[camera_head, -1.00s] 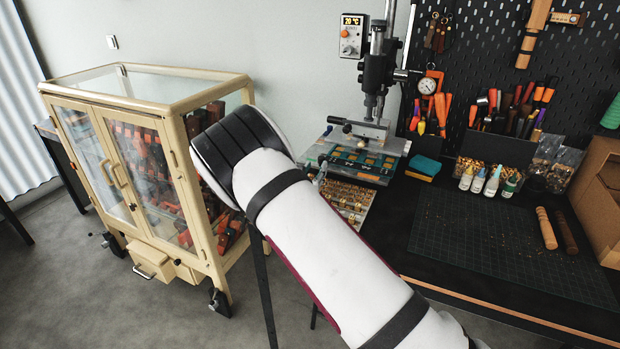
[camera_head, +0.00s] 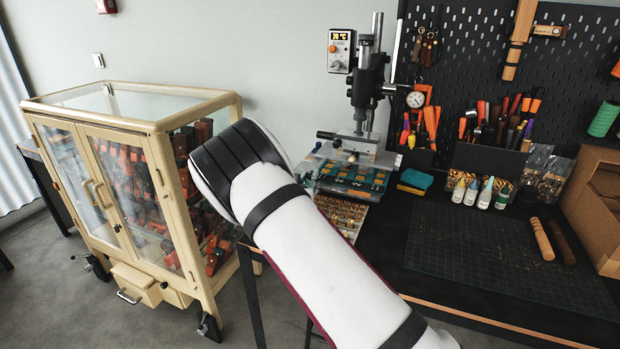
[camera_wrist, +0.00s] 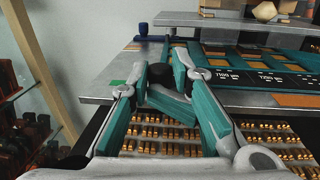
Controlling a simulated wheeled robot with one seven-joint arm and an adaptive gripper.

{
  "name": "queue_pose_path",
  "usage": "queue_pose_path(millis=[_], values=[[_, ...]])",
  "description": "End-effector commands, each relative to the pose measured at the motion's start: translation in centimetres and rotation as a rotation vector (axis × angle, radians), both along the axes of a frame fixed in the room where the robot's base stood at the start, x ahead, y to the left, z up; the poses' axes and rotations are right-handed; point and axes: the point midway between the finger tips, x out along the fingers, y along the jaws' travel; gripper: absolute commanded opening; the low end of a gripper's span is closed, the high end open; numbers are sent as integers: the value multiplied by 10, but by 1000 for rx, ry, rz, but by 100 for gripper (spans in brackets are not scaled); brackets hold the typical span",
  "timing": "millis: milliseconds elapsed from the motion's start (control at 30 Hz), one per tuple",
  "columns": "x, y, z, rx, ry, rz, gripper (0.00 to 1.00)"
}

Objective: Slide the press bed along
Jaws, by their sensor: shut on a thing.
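The press (camera_head: 369,85) stands at the back of the bench, with a column, a round dial and a side lever. Its bed (camera_head: 352,178) lies low under the head, a flat plate bearing teal and orange pieces. In the wrist view the grey bed plate (camera_wrist: 250,98) spans the middle. My gripper (camera_wrist: 165,92) has its teal fingers on either side of a dark round knob (camera_wrist: 160,73) at the plate's near edge, and is shut on it. In the head view my arm hides the gripper and the bed's near left part.
A tray of brass stamps (camera_wrist: 165,138) lies below the plate. A glass cabinet (camera_head: 140,180) stands left of the bench. A blue and yellow block (camera_head: 415,181), small bottles (camera_head: 479,192) and a cutting mat (camera_head: 480,250) lie to the right.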

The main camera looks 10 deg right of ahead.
Motion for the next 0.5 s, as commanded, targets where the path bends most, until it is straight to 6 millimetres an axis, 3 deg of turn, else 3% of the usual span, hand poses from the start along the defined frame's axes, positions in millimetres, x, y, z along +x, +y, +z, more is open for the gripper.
queue_pose_path(millis=[500], values=[[-30, 21, -6, 3, 15, 2, 0]])
